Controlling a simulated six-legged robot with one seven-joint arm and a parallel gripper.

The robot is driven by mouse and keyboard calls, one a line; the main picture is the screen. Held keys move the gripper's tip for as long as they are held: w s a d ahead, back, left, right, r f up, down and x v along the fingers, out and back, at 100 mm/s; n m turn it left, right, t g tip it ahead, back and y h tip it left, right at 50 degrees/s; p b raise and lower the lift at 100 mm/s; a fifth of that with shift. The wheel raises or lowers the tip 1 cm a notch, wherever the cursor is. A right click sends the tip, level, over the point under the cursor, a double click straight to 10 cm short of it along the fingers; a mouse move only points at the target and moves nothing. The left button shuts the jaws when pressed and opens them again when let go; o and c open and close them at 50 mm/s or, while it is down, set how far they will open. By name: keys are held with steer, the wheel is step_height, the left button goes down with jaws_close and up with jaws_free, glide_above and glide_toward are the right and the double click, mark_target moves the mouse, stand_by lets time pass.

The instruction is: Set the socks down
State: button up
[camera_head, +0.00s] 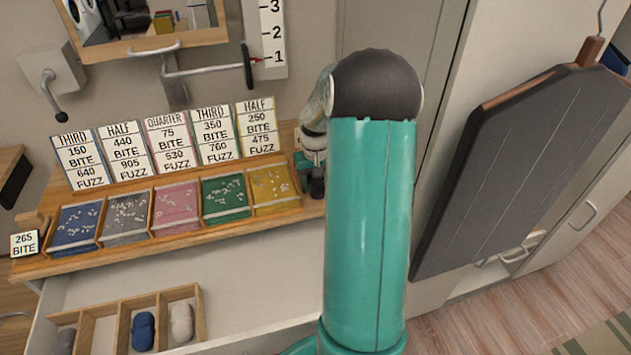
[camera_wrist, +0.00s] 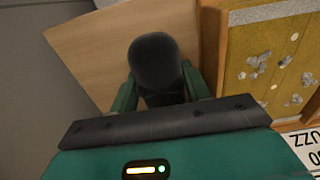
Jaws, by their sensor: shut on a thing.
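My gripper (camera_wrist: 160,88) is shut on dark charcoal socks (camera_wrist: 156,60), a rounded bundle between its two green fingers. In the head view my gripper (camera_head: 309,178) is at the right end of the wooden shelf (camera_head: 220,234), just right of the yellow swatch tray (camera_head: 274,189), partly hidden behind my arm. The socks show there as a small dark shape (camera_head: 317,187). In the wrist view a bare wooden surface (camera_wrist: 110,50) lies under the socks. I cannot tell whether they touch it.
Blue, grey, pink and green swatch trays (camera_head: 176,207) fill the shelf leftward, with number cards (camera_head: 168,145) behind. An open drawer below has a wooden divider (camera_head: 122,318) holding several sock bundles (camera_head: 143,331). An ironing board (camera_head: 525,165) hangs at right.

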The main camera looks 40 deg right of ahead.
mark_target(315, 179)
steer(key=shift+f, duration=0.1)
steer(key=o, duration=0.7)
step_height(315, 179, up, 12)
steer(key=a+r+n+t+h, duration=0.1)
steer(key=a+r, duration=0.2)
steer(key=a, duration=0.3)
steer(key=a+r+n, duration=0.1)
steer(key=a+r, duration=0.3)
steer(key=a, duration=0.1)
steer(key=s+a+r+n+t, duration=0.1)
steer(key=s+a, duration=0.3)
steer(key=a, duration=0.3)
steer(key=s+a+r+n+t, duration=0.1)
steer(key=s+a+t, duration=0.1)
steer(key=s+a, duration=0.3)
steer(key=s+a+r+n+t+y, duration=0.1)
steer(key=s+a, duration=0.4)
steer(key=a, duration=0.6)
steer(key=shift+s+a+r+n+t, duration=0.1)
steer(key=shift+s+r+n+t, duration=0.1)
steer(key=shift+n+t, duration=0.15)
